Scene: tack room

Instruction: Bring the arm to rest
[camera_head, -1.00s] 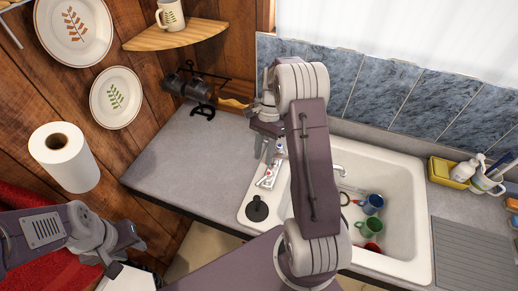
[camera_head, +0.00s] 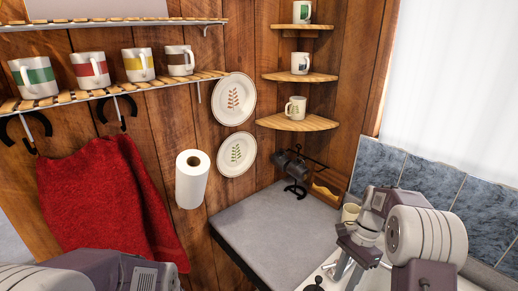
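My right arm comes in at the lower right, bent over the sink corner. Its gripper (camera_head: 347,270) points down at the left end of the sink, with a gap between its fingers, and I see nothing held. Only a link of my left arm shows at the bottom left, in front of the red towel (camera_head: 105,195). My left gripper is below the picture edge.
The grey counter (camera_head: 270,225) left of the sink is mostly clear. A paper towel roll (camera_head: 192,180), plates (camera_head: 234,98) and mug shelves (camera_head: 95,92) line the wooden wall.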

